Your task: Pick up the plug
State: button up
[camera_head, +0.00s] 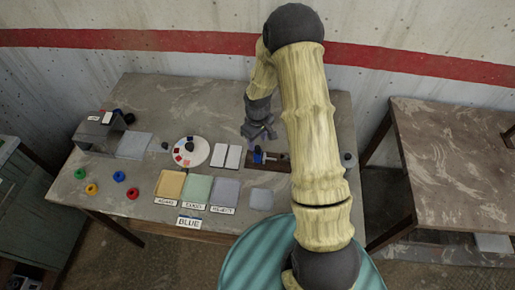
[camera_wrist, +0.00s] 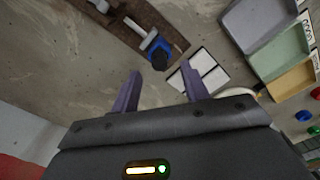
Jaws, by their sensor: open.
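A dark brown rail (camera_head: 283,166) lies on the table below my gripper. A small part with a blue end (camera_head: 257,156), which looks like the plug, stands at the rail; my arm hides some of the rail's right side. In the wrist view the rail (camera_wrist: 182,42) crosses the top, with a pale shaft (camera_wrist: 148,40) and a dark blue block (camera_wrist: 160,55) on it. My gripper (camera_head: 261,137) is above the rail, and its fingers (camera_wrist: 161,72) are open and empty. The blue block appears just beyond the gap between the fingertips, apart from them.
White panels (camera_head: 227,157) and a round disc with colour patches (camera_head: 190,151) lie left of the rail. Labelled trays (camera_head: 197,190) and a BLUE sign (camera_head: 188,222) stand in front. Several coloured rings and a grey box (camera_head: 100,132) are further left. A second table (camera_head: 450,160) stands right.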

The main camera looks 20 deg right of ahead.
aim_at(258, 147)
jog(key=shift+f+p, duration=0.65)
jog(key=shift+f, duration=1.25)
jog(key=shift+s+r, duration=0.1)
jog(key=shift+s, duration=0.05)
jog(key=shift+d, duration=0.15)
jog(key=shift+c, duration=0.3)
grip_shut()
